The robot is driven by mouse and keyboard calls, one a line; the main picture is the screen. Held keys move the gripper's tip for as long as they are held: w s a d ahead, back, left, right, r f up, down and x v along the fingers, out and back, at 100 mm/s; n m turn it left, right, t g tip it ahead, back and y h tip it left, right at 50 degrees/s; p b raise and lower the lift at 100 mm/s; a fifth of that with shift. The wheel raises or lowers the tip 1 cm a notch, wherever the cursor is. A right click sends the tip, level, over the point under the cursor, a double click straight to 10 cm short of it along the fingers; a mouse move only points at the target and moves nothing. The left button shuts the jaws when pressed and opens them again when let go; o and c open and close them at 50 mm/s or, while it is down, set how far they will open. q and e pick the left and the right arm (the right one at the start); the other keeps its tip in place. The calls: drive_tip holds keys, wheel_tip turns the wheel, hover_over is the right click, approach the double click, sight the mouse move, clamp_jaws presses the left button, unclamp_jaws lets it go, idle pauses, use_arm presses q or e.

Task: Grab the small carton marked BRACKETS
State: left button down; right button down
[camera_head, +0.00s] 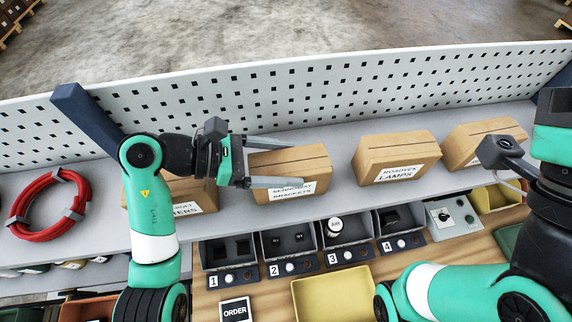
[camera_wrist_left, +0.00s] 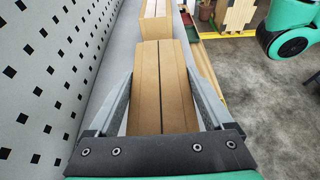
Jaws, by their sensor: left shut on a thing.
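The small carton marked BRACKETS (camera_head: 308,170) is brown with a white label on its front, and it sits among a row of cartons on the grey shelf. My left gripper (camera_head: 278,164) reaches it from the left, with one finger along its back and one along its front, shut on it. In the left wrist view the carton (camera_wrist_left: 161,85) lies between both fingers, its top seam running away from me. I cannot tell whether it rests on the shelf or is slightly raised. My right arm is at the right; its fingers do not show.
A carton marked LAMPS (camera_head: 397,157) stands to the right, with another carton (camera_head: 476,142) beyond. A carton ending in TERS (camera_head: 187,193) is partly behind my left arm. A perforated panel (camera_head: 300,100) runs behind. Numbered bins and a yellow tray (camera_head: 335,297) lie in front.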

use_arm(q)
drive_tip(key=shift+r, duration=0.25)
drive_tip(key=r+b, duration=0.2)
drive_tip(key=r, duration=0.1)
drive_tip(key=shift+s+d, duration=0.1)
drive_tip(key=shift+s, duration=0.2)
drive_tip(key=s+d+r+b, duration=0.3)
drive_tip(key=s+r, duration=0.6)
drive_tip(key=s, duration=0.4)
drive_tip(key=shift+r+b, duration=0.15)
drive_tip(key=shift+b, duration=0.45)
